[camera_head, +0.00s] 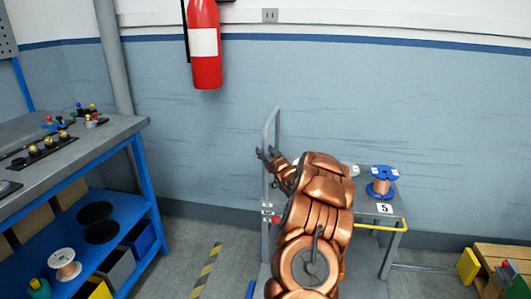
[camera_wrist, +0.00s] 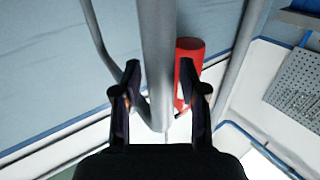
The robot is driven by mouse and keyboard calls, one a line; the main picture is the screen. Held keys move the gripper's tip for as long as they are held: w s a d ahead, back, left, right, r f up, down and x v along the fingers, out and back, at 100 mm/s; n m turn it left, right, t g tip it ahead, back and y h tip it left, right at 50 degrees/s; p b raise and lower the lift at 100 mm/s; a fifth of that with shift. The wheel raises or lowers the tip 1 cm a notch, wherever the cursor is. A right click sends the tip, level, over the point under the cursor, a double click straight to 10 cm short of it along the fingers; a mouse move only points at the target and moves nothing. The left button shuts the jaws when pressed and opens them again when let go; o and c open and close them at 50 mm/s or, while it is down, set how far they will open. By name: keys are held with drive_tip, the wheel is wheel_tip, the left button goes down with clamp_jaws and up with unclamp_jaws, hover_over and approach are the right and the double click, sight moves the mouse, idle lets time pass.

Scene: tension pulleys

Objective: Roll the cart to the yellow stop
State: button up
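The cart's grey tubular handle (camera_head: 276,118) rises left of my copper arm in the head view. My gripper (camera_head: 266,153) is at its upright tube. In the wrist view the grey tube (camera_wrist: 157,50) runs between the two fingers of my gripper (camera_wrist: 160,75). The fingers are apart, one on each side, with a narrow gap at the right one; firm contact does not show. The cart's deck (camera_head: 365,289) is partly hidden behind my arm. A yellow block (camera_head: 468,266), possibly the yellow stop, is at the lower right.
A blue-framed workbench (camera_head: 140,122) with shelves stands at the left. A yellow-black stripe (camera_head: 207,270) marks the floor. A blue spool (camera_head: 382,180) sits on a grey surface above a label "5" (camera_head: 385,208). A wooden pallet (camera_head: 500,256) is at right. A red extinguisher (camera_head: 205,50) hangs on the wall.

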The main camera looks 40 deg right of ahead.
clamp_jaws()
drive_tip(key=shift+s+d, duration=0.1)
drive_tip(key=shift+s, duration=0.05)
idle(0.4)
